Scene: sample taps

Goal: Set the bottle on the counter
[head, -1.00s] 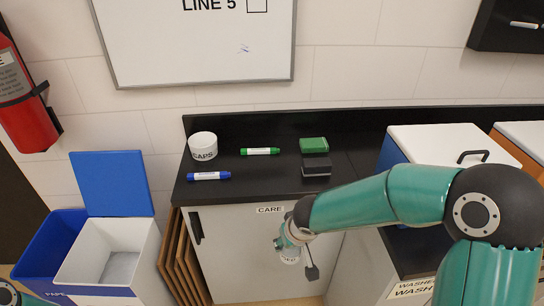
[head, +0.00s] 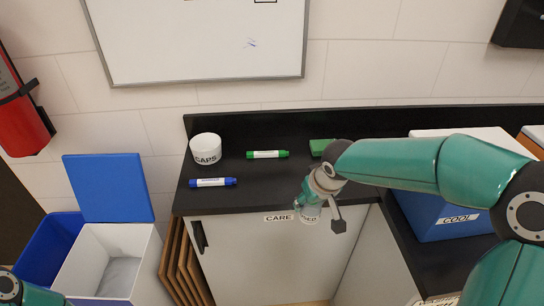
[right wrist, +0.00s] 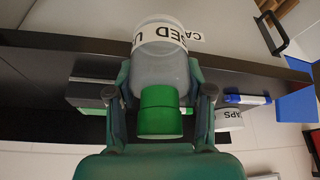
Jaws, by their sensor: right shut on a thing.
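My right gripper (head: 308,202) is shut on a bottle (head: 310,214). In the head view, the bottle hangs at the counter's front edge, in front of the white cabinet face, and is largely hidden by the gripper. In the right wrist view the bottle (right wrist: 160,70) has a cloudy clear body, a green cap (right wrist: 160,112) and a white lettered label, between the two fingers of the gripper (right wrist: 162,92). The black counter (head: 270,198) runs along the wall. My left gripper is out of view; only part of that arm shows at the lower left.
On the counter are a white CAPS cup (head: 206,149), a blue marker (head: 213,182), a green marker (head: 267,154) and a partly hidden green eraser (head: 318,147). A blue COOL box (head: 450,215) stands right. The front middle of the counter is clear.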

